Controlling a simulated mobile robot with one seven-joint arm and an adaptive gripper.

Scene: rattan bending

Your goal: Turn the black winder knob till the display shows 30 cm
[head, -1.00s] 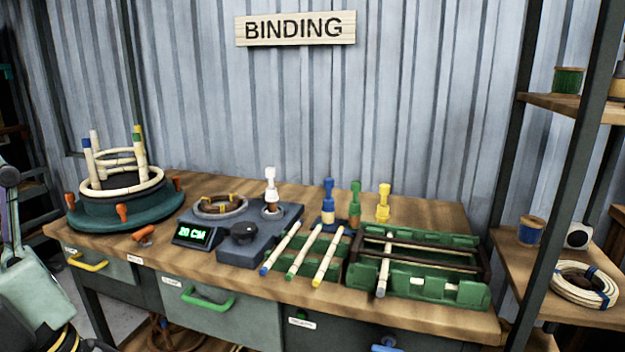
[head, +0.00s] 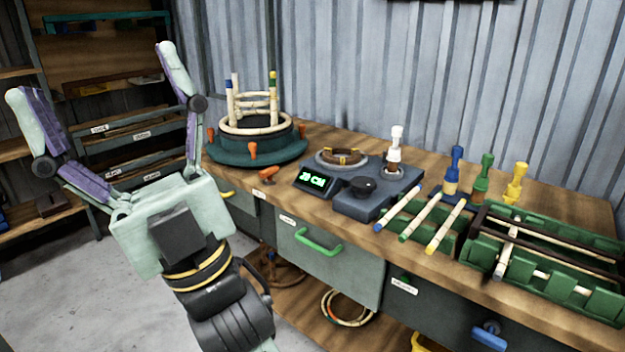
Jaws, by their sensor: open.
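The black winder knob (head: 363,186) sits on top of the dark grey winder box (head: 378,201) on the workbench. The green-lit display (head: 314,180) on the box's left part reads 20 CM. A coil ring (head: 342,157) lies on the box behind the knob, and a white-topped spool post (head: 395,150) stands at its back right. My gripper (head: 88,105) is open and empty in the left of the head view, its two fingers spread wide and pointing up. It is left of the bench, well apart from the knob.
A round green jig with upright rods (head: 252,150) stands left of the winder. Several coloured-tip rods and a green rack (head: 540,270) lie to the right, with blue, green and yellow posts (head: 516,185) behind. Shelves (head: 120,160) stand at the far left; open floor shows in front.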

